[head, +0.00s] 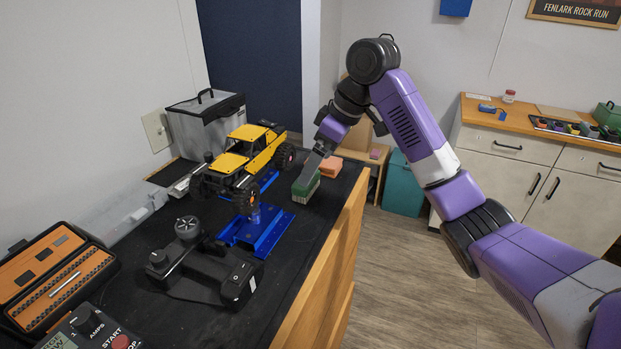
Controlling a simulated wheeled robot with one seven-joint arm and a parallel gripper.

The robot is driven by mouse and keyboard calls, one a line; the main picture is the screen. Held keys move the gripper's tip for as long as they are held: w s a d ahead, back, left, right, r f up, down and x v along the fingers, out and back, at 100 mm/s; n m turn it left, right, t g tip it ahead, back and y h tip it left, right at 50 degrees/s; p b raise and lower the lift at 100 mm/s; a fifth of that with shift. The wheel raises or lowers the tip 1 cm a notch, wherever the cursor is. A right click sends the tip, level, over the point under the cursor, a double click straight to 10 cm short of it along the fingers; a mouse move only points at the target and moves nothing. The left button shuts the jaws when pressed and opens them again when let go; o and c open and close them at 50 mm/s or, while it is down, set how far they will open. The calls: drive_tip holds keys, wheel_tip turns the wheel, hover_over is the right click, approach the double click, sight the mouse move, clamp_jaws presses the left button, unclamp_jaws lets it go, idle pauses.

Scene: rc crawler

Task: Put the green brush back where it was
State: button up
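The green brush (307,190), a green block with a paler lower part, is at the right side of the black bench top, near its wooden front edge. My gripper (308,176) points down at the brush from above, and its fingers overlap the top of it in the head view. The view is too small to tell whether the fingers are closed on the brush or whether the brush touches the bench. An orange block (331,166) lies just behind and to the right of the brush.
A yellow crawler (245,153) sits on a blue stand (258,232) left of the brush. A black device (205,270), an orange tool case (62,275) and a grey box (207,125) also occupy the bench (300,240). Bare bench lies in front of the brush.

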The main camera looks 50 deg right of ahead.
drive_tip(key=v, duration=0.5)
drive_tip(key=shift+r, duration=0.1)
drive_tip(key=shift+s, duration=0.1)
idle(0.4)
